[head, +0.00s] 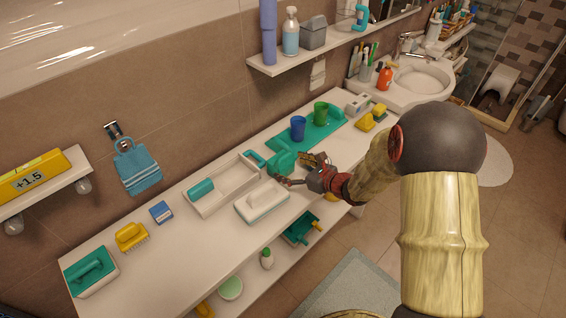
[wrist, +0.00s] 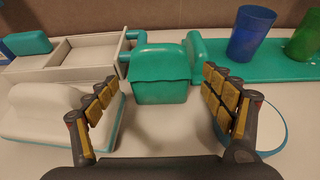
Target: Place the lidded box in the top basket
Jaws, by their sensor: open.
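The lidded box, a small teal box with a rounded lid (wrist: 163,75), sits on the white counter in the wrist view, lid shut. In the head view the teal box (head: 281,162) is partly behind my gripper (head: 298,171). In the wrist view my gripper (wrist: 160,98) is open and empty. Its two fingers stand left and right of the box's line, with the box beyond the tips and apart from them. I cannot make out a set of wicker drawers; a brown basket (head: 458,21) with bottles stands on a far shelf at upper right in the head view.
A white divided tray (head: 222,188) and a white teal-edged block (head: 262,202) lie left of the box. A teal tray (head: 290,138) with a blue cup (head: 298,128) and green cup (head: 321,113) lies behind right. A lower shelf and open floor lie in front.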

